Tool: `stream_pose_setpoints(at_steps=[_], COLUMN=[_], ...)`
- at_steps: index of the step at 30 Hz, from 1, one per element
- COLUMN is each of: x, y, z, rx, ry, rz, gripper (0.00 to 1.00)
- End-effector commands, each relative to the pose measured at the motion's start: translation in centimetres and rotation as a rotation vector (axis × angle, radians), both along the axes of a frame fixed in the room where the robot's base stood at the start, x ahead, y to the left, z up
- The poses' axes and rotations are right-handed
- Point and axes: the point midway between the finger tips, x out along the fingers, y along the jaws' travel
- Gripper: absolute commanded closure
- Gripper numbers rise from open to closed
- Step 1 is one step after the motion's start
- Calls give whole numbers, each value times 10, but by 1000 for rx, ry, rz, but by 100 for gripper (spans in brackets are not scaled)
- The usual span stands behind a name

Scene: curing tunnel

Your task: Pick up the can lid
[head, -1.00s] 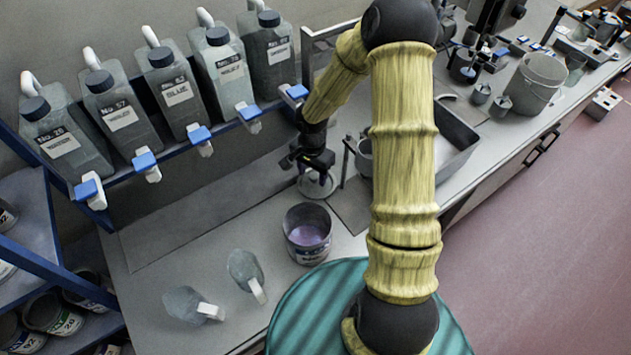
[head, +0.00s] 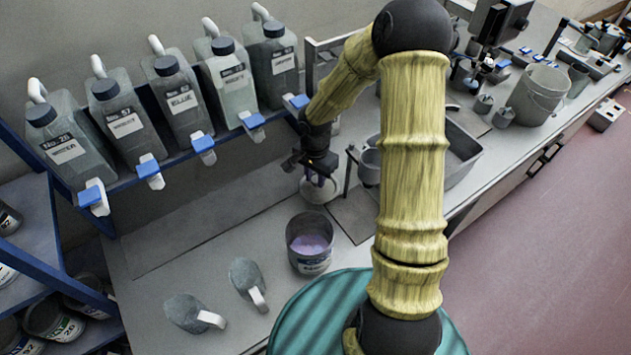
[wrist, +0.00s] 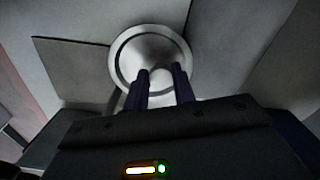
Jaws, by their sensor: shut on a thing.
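The can lid (wrist: 118,58) is a round, pale metal disc with a raised rim. In the wrist view my gripper (wrist: 160,75) has its two dark fingers at the lid's centre, closed on a part of it that the fingertips partly hide. In the head view the lid (head: 318,193) shows as a pale disc below my gripper (head: 321,178), behind the open can. I cannot tell whether the lid is clear of the bench. An open can (head: 310,243) with purple paint inside stands upright on the bench, nearer than the lid.
Several labelled jugs with blue taps stand on the rack (head: 225,128) above the bench. Two scoops (head: 245,274) lie left of the can. A grey tray (head: 462,150) and a bucket (head: 540,95) stand to the right. Bench at left of the lid is clear.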

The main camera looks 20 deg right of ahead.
Motion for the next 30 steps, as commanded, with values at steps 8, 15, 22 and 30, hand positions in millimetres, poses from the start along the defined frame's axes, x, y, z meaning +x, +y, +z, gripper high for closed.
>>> stream_pose_setpoints(at_steps=[8, 15, 22, 30], x=[2, 1, 1, 0], y=[-1, -1, 0, 0], z=[72, 141, 205, 249], rx=[-3, -2, -1, 0], ry=[-9, -8, -7, 0], rz=[-2, -2, 0, 1], gripper=[96, 96, 96, 96])
